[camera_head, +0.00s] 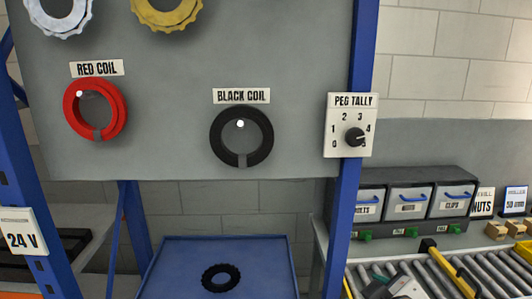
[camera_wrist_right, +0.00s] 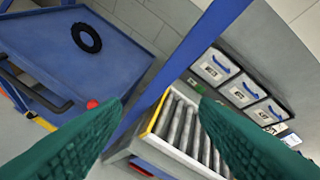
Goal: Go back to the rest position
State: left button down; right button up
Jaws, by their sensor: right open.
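My right gripper (camera_wrist_right: 162,108) shows in the right wrist view as two green textured fingers, spread apart with nothing between them. Behind the gap are a blue post and a roller conveyor (camera_wrist_right: 182,128). I cannot make out the right gripper for sure in the head view. My left gripper is in neither view.
A blue tray (camera_head: 180,262) below holds a black ring (camera_head: 207,279). Labelled bins (camera_head: 408,202) and the conveyor (camera_head: 492,268) stand right.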

jog(key=s+d+f+m+g, duration=0.2)
jog(key=s+f+m+g, duration=0.5)
jog(key=s+f, duration=1.65)
notch_tip(320, 180, down, 26)
jog(key=w+n+g, duration=0.1)
jog(key=w+g, duration=0.1)
jog(key=s+d+f+g, duration=0.1)
jog(key=s+d+f, duration=0.1)
jog(key=s+f, duration=1.5)
jog(key=shift+d+n+g+h, duration=0.3)
jog(key=shift+d, duration=0.1)
